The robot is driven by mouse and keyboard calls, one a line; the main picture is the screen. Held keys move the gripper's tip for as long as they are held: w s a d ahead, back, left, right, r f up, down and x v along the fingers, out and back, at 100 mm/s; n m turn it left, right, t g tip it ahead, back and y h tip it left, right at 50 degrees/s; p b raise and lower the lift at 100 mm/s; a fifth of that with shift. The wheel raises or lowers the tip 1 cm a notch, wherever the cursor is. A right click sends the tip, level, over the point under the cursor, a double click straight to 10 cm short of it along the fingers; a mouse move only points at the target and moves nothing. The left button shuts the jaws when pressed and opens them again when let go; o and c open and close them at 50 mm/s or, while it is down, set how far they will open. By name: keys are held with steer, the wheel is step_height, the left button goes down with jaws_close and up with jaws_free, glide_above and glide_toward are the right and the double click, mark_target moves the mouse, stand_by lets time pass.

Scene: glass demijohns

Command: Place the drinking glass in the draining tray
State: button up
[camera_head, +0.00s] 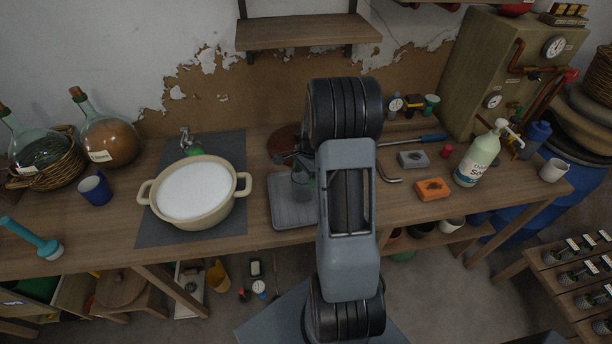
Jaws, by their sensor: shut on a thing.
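The drinking glass (303,188) is clear and faintly greenish. It shows just left of my arm, over the back right part of the draining tray. The draining tray (285,214) is a flat grey ribbed tray on the workbench, and my arm hides its right side. My gripper (302,168) is mostly behind my arm, with a dark part showing at the glass's top. It is shut on the drinking glass. I cannot tell whether the glass's base touches the tray.
A cream basin of white suds (195,190) stands left of the tray on a dark mat (162,228). A blue cup (95,188) and demijohns (107,140) are further left. An orange sponge (433,189), grey block (413,159) and soap bottle (480,158) stand right.

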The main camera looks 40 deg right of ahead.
steer(key=shift+f, duration=0.55)
steer(key=o, duration=1.1)
step_height(320, 180, up, 11)
steer(key=d+b, duration=0.2)
steer(key=s+a+r+n+t+h, duration=0.1)
steer(key=s+a+r+n, duration=0.15)
steer(key=a+n, duration=0.2)
steer(key=s+a+r+n+t, duration=0.1)
steer(key=s+a+r+n, duration=0.1)
steer(key=a+r+n, duration=0.3)
steer(key=shift+s+a+n+t+h, duration=0.15)
steer(key=shift+s+a+n+t, duration=0.25)
steer(key=shift+s+a+n, duration=1.3)
steer(key=shift+s+a+n+t+h, duration=0.1)
steer(key=shift+s+a+n+t, duration=0.3)
steer(key=shift+s+a+n, duration=1.35)
steer(key=shift+s+a+n+t+h, duration=0.15)
steer(key=shift+s+a+n+t, duration=0.25)
steer(key=shift+s+a+n, duration=1.3)
steer(key=shift+w+a+m, duration=0.45)
steer(key=shift+a+m, duration=0.1)
steer(key=shift+m, duration=0.25)
